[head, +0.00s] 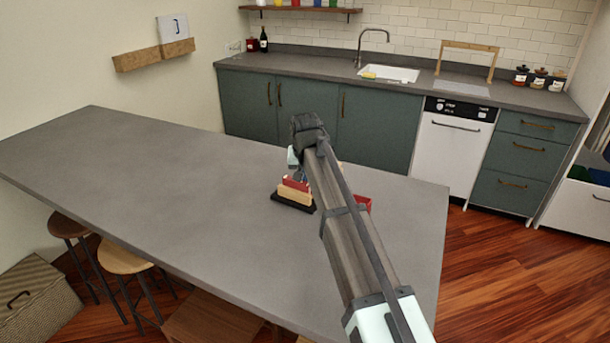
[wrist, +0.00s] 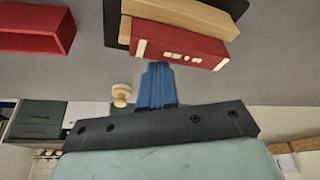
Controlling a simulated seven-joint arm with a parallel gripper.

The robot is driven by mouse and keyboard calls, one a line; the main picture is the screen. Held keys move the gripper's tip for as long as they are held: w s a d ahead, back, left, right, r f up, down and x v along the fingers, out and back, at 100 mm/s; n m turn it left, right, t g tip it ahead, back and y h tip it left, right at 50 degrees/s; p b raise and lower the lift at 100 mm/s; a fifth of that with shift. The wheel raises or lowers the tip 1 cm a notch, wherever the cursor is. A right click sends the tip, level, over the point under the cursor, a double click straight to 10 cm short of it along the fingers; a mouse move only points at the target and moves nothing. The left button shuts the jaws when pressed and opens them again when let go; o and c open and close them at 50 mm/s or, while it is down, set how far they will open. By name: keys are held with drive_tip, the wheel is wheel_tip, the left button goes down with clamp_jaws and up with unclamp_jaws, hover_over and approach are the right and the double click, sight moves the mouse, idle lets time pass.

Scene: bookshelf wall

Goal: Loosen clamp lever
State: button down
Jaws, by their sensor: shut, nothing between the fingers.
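A clamp-like assembly stands on the grey counter: a black base (head: 296,203), a pale wooden block (head: 291,193) and a red block (head: 296,184). In the wrist view the red block (wrist: 180,45), with small white marks on its face, lies against the wooden block (wrist: 190,14) over the black base (wrist: 112,25). My gripper's blue fingers (wrist: 159,72) are shut and empty, their tips at or very near the red block's edge; contact cannot be told. A small pale wooden knob (wrist: 121,94) shows beside the fingers. I cannot tell for certain which part is the clamp lever.
An open red box (wrist: 38,27) lies beside the assembly; in the head view the red box (head: 363,203) is partly behind my arm. The grey counter (head: 150,190) is clear to the left. Stools (head: 122,259) stand below its near edge.

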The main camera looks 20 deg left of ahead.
drive_tip(key=shift+w+d+n, duration=0.1)
drive_tip(key=shift+w+n, duration=0.25)
drive_tip(key=shift+n, duration=0.35)
drive_tip(key=w+n, duration=0.1)
drive_tip(key=w+n+y, duration=0.1)
drive_tip(key=n, duration=0.1)
drive_tip(key=shift+d+g, duration=0.1)
drive_tip(key=shift+g, duration=0.3)
drive_tip(key=w+n, duration=0.1)
drive_tip(key=w+n+g+y, duration=0.1)
drive_tip(key=n, duration=0.1)
drive_tip(key=shift+a+n, duration=0.2)
drive_tip(key=shift+n, duration=0.1)
drive_tip(key=w+n, duration=0.1)
drive_tip(key=a+n+g, duration=0.1)
drive_tip(key=n, duration=0.1)
drive_tip(key=shift+w+n+g+y, duration=0.3)
drive_tip(key=shift+w, duration=0.05)
drive_tip(key=n, duration=0.1)
drive_tip(key=w+a+n+g, duration=0.1)
drive_tip(key=shift+n, duration=0.4)
drive_tip(key=shift+a, duration=0.2)
drive_tip(key=shift+w+a, duration=0.1)
drive_tip(key=shift+a, duration=0.05)
drive_tip(key=v, duration=1)
